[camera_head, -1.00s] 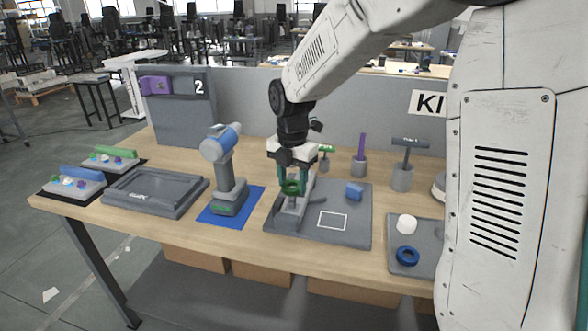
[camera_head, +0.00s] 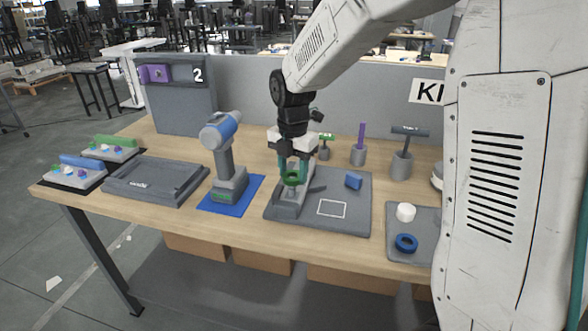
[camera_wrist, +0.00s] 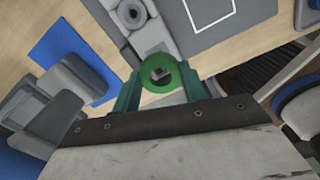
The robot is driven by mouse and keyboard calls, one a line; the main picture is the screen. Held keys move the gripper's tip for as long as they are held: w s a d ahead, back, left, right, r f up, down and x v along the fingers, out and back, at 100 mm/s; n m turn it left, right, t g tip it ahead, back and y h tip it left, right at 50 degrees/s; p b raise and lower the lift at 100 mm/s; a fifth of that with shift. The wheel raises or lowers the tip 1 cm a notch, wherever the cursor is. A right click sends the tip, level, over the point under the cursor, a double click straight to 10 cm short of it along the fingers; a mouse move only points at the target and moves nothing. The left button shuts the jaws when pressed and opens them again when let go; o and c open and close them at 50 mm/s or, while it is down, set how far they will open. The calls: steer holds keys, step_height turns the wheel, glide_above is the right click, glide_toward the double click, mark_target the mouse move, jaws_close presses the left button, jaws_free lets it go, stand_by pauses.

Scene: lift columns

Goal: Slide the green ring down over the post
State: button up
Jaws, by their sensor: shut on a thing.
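The green ring (camera_head: 292,178) is held between the teal fingers of my gripper (camera_head: 292,170), above the grey fixture board. In the wrist view the ring (camera_wrist: 146,76) sits between the two fingertips (camera_wrist: 160,80), its hole facing the camera. A small grey squarish shape shows through the hole. I cannot tell whether it is the post's top or whether the ring is around it. The grey fixture (camera_head: 288,207) stands directly under the ring in the head view. The post itself is not clearly seen there.
A blue block (camera_head: 353,180) and a white square outline (camera_head: 332,208) are on the board to the right. A drill-like tool (camera_head: 225,160) on a blue mat (camera_head: 246,196) stands close on the left. A tray (camera_head: 429,222) holds a blue ring and a white piece.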

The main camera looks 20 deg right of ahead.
mark_target(292, 194)
steer(key=shift+f, duration=0.7)
stand_by(0.5)
steer(key=shift+f, duration=0.2)
steer(key=shift+f, duration=0.15)
stand_by(0.4)
steer(key=shift+f, duration=0.3)
steer(key=shift+f, duration=1.1)
stand_by(1.2)
steer(key=o, duration=1.5)
steer(key=shift+w, duration=0.1)
steer(key=shift+o, duration=0.2)
steer(key=shift+r, duration=0.25)
